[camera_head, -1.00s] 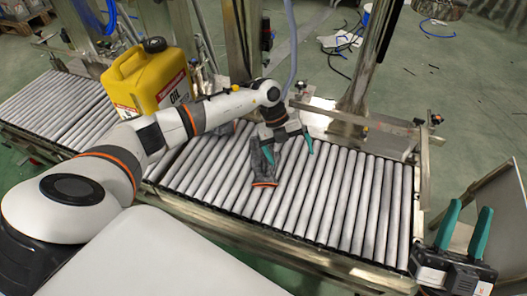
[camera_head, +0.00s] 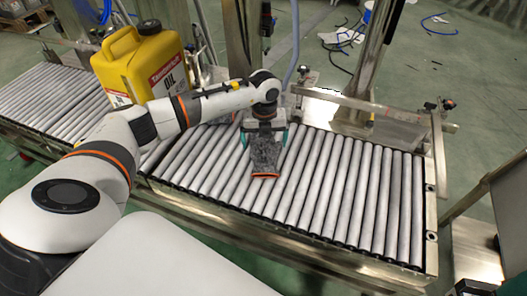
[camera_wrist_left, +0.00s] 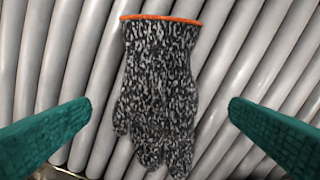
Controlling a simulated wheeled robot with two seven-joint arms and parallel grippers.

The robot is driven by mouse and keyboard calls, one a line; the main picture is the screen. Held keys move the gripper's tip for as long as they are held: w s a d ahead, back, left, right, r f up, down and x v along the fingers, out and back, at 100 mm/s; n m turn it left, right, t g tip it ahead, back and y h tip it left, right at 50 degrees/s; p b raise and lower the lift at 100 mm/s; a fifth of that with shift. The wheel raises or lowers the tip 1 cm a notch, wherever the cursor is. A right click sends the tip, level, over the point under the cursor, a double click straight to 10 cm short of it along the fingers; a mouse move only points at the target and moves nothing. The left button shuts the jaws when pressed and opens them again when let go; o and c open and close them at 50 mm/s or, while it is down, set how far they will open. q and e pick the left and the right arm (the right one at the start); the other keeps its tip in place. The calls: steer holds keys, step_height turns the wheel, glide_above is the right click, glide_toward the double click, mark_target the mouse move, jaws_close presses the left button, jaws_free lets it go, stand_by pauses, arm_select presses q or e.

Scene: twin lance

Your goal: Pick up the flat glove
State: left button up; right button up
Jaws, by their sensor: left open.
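The flat glove (camera_head: 265,154) is speckled dark grey with an orange cuff edge and lies on the roller conveyor. In the left wrist view the glove (camera_wrist_left: 158,88) lies with its cuff at the top and its fingers pointing down. My left gripper (camera_head: 264,138) is over the finger end of the glove. Its teal fingers are spread wide, one on each side of the glove and apart from it, as the left wrist view (camera_wrist_left: 160,120) shows.
The roller conveyor (camera_head: 345,190) has metal side rails and clear rollers to the right of the glove. A yellow oil canister (camera_head: 140,65) stands on it at the left, behind my left arm. A metal post and bracket (camera_head: 365,75) stand at the back.

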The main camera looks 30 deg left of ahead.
mark_target(264, 153)
arm_select(q)
steer(key=f, duration=0.1)
steer(key=f+b, duration=0.1)
steer(key=f, duration=0.1)
steer(key=f+b, duration=0.1)
steer(key=f, duration=0.1)
steer(key=shift+s+d, duration=0.25)
steer(key=shift+s, duration=0.15)
steer(key=c, duration=0.9)
steer(key=shift+r, duration=0.15)
